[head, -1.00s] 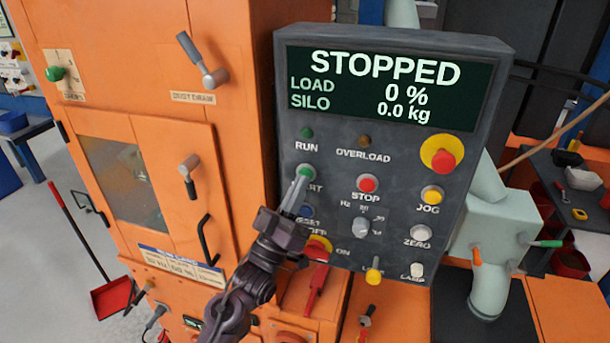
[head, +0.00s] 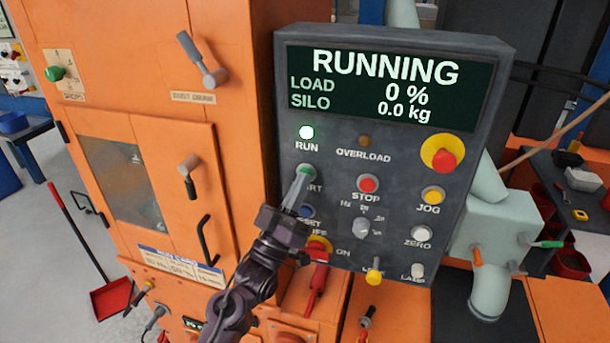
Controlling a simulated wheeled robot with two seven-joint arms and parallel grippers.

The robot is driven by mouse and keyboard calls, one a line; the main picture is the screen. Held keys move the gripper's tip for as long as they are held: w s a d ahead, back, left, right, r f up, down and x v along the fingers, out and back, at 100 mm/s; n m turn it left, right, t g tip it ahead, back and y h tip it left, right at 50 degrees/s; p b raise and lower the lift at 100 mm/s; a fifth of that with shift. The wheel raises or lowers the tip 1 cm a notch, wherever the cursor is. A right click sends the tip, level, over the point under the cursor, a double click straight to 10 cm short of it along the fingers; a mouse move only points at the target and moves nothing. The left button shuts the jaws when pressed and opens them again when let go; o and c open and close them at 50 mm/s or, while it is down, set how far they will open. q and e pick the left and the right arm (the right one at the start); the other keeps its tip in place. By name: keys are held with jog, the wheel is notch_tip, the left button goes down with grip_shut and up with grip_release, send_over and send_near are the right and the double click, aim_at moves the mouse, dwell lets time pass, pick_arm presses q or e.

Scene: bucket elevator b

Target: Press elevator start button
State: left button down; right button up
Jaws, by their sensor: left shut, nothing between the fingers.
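The green start button (head: 306,169) is on the dark grey control panel (head: 400,290), under the RUN lamp (head: 306,132). My left gripper (head: 302,177) is shut and empty, its fingertips at the start button and covering its lower part and some of its label. The display (head: 385,88) reads RUNNING, LOAD 0 %, SILO 0.0 kg. My right gripper is not in view.
The red STOP button (head: 368,184), yellow JOG button (head: 432,194) and red emergency button (head: 443,158) lie to the right of the fingertips. An orange cabinet (head: 240,110) with handles stands at the left. A pale green box (head: 500,232) is at the right.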

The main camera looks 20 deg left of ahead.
pick_arm(q)
jog(key=shift+s, duration=0.85)
jog(key=shift+p, duration=0.3)
jog(key=s+p, duration=0.1)
jog(key=s, duration=0.4)
jog(key=shift+a, duration=0.1)
